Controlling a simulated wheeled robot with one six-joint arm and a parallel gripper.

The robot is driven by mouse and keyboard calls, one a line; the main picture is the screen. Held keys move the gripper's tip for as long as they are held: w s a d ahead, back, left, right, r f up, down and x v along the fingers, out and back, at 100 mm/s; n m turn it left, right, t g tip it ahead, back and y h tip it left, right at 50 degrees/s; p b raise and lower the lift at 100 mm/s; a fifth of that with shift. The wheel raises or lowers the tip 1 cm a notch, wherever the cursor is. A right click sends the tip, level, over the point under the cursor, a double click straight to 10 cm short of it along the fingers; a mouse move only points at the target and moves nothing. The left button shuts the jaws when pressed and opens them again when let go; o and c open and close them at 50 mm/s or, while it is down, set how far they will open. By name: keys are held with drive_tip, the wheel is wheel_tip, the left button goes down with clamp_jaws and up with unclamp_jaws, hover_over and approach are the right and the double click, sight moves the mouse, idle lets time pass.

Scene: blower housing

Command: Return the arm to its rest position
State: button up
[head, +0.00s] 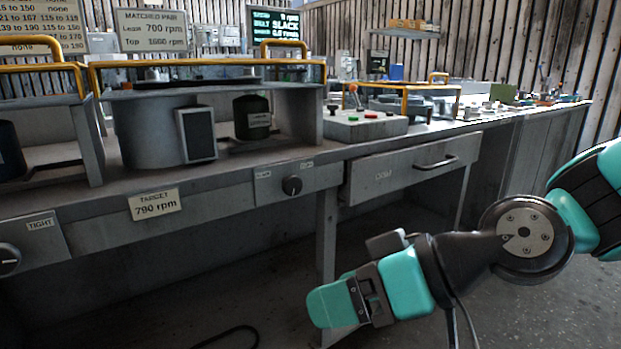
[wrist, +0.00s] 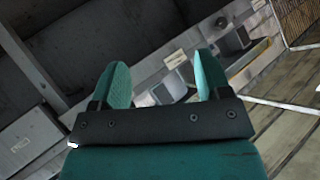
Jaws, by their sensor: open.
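In the head view my arm reaches in from the right edge, with a teal and black wrist. My gripper (head: 335,303) hangs low in front of the bench, below the drawer and near a bench leg, touching nothing that I can see. In the wrist view the two teal fingers of my gripper (wrist: 160,85) stand apart with nothing between them. The bench front shows beyond the fingers, tilted in the picture.
The bench (head: 235,180) runs along the left and back. It carries a blower housing (head: 145,130) under a yellow rail, a control box (head: 365,125) with buttons, and a knob (head: 292,186) on its front. Open floor lies at the lower right.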

drive_tip(key=s+d+f+m+g+h, duration=0.2)
drive_tip(key=s+d+g+h, duration=0.1)
drive_tip(key=s+d+h, duration=0.65)
wheel_tip(320, 180, up, 29)
drive_tip(key=w+d+y+p, duration=0.1)
drive_tip(key=y+p, duration=0.1)
drive_tip(key=p, duration=2.7)
drive_tip(key=shift+w+d+r, duration=0.15)
drive_tip(key=shift+w+d, duration=0.1)
